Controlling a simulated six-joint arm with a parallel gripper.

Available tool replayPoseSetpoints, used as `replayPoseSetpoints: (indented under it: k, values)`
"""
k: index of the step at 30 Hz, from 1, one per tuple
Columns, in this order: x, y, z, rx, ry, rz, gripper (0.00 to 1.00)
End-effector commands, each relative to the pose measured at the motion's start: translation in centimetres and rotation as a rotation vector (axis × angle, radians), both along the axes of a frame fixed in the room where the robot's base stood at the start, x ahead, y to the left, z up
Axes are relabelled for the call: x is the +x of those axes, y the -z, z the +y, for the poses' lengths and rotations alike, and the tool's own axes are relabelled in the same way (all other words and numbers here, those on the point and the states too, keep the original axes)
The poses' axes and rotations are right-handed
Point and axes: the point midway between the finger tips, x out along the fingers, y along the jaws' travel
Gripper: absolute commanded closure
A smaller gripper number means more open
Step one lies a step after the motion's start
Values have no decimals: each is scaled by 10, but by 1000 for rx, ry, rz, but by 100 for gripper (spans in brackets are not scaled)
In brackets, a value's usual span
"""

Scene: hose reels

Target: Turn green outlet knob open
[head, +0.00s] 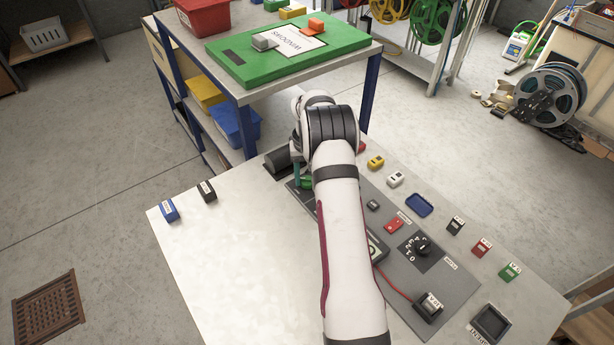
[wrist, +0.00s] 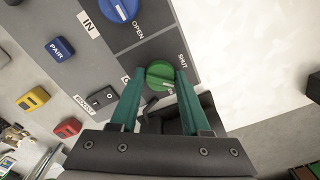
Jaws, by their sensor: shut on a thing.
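The green outlet knob (wrist: 159,74) is on the grey panel, with a SHUT label beside it and a second label partly covered by a finger. My gripper (wrist: 161,84) has its two teal fingers on either side of the knob and is shut on it. In the head view a bit of the green knob (head: 307,182) shows beside a teal finger, and my arm hides most of that spot. I cannot tell exactly which way the knob points.
A blue knob (wrist: 122,9) with an OPEN label sits close by on the panel. A shelf table with a green board (head: 285,42) stands behind the workbench (head: 215,265).

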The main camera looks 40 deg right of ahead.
Motion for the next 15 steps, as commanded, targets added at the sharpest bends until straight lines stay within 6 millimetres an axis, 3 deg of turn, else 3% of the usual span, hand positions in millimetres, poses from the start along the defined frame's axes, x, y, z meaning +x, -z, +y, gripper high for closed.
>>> replayPoseSetpoints:
  k: [15]
  values:
    - [0,-1,0,1,478,0,100]
